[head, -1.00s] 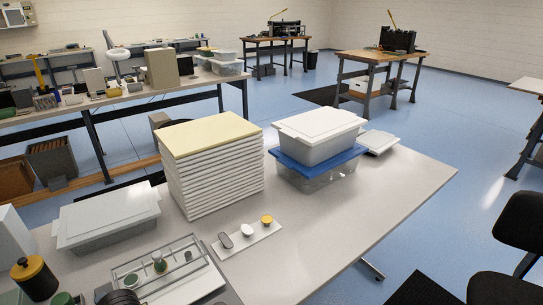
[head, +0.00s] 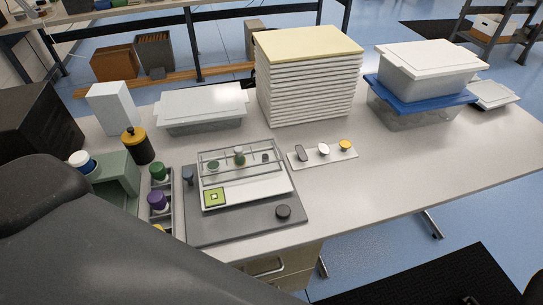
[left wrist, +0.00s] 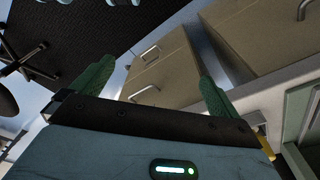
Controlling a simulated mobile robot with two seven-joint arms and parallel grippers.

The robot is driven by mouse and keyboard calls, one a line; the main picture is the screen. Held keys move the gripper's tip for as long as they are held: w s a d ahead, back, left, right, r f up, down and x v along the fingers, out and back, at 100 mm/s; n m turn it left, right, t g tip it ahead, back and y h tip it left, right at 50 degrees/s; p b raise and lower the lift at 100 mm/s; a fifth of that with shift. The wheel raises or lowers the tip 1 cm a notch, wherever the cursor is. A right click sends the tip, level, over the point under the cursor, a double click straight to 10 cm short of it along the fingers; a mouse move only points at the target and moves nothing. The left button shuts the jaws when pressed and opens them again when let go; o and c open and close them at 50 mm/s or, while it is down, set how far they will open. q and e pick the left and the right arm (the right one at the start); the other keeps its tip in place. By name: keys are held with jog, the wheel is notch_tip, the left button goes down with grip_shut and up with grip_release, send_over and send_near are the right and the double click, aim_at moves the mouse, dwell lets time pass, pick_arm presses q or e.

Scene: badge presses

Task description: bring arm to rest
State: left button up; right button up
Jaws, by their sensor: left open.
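My left gripper (left wrist: 156,72) shows in the left wrist view with its two green fingers spread wide and nothing between them. Past the fingers are the tan drawer fronts (left wrist: 165,65) under the bench and the dark floor mat (left wrist: 70,35), so it hangs at the bench's front side, apart from the drawers as far as I can tell. In the head view a dark link of my left arm covers the lower left corner, and the gripper itself is hidden there. My right gripper is in neither view.
The bench (head: 400,185) carries a grey board (head: 235,228) with a clear-railed tray, a green stand (head: 115,180), a rack of colored knobs (head: 160,205), a stack of white panels (head: 308,90) and lidded bins (head: 425,70). Bare bench top lies at right.

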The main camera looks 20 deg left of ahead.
pick_arm(q)
jog(key=w+d+f+t+h, duration=0.1)
jog(key=w+d+f+t, duration=0.1)
jog(key=w+f+t, duration=0.4)
jog(key=shift+w+d+f+t+h+p, duration=0.15)
jog(key=shift+d+f+t+h+p, duration=0.2)
jog(key=shift+f+t, duration=0.65)
jog(key=shift+f, duration=0.15)
